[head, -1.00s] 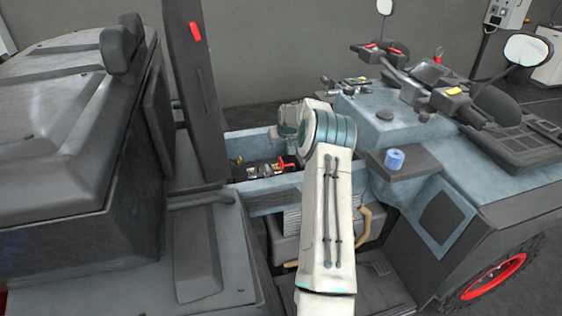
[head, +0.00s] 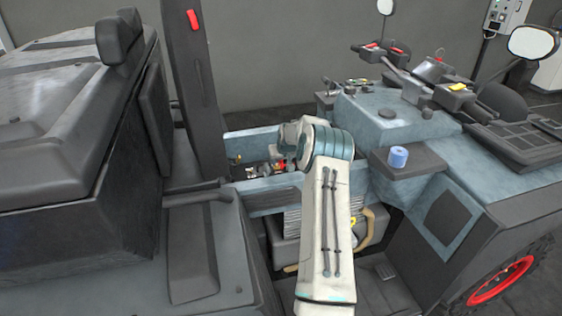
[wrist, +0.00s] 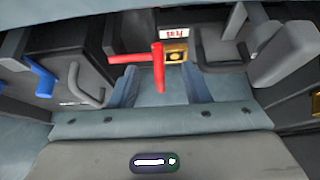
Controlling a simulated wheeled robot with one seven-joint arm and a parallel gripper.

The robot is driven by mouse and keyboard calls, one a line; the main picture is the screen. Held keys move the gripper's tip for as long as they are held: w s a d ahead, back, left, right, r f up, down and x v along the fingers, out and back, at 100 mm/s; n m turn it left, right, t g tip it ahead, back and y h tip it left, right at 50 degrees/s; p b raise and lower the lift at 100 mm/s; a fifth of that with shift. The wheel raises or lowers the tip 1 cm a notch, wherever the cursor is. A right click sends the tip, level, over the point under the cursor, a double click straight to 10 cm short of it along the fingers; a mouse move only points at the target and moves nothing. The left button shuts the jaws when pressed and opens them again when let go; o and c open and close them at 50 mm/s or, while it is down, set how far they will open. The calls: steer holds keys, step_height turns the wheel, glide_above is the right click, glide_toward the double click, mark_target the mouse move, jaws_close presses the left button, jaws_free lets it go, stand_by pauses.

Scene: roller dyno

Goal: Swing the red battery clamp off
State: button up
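The red battery clamp (wrist: 158,66) shows in the wrist view as a red bar with an upright post, beside a gold terminal (wrist: 176,54). In the head view a small red part of the clamp (head: 282,163) shows in the open bay, largely covered by my wrist. My gripper (wrist: 160,86) is open, its two blue-grey fingers apart on the left and right of the red post. The post appears in the gap between them; I cannot tell whether either finger touches it. In the head view the fingers are hidden.
A dark box with a grey handle (wrist: 84,90) and a blue part (wrist: 40,80) stand at left in the wrist view. A grey block (wrist: 285,52) is at right. The bay's blue side rail (head: 268,192) runs beneath my arm. A blue roll (head: 397,157) sits on a ledge.

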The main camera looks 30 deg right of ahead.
jaws_close()
steer(key=shift+r, duration=0.1)
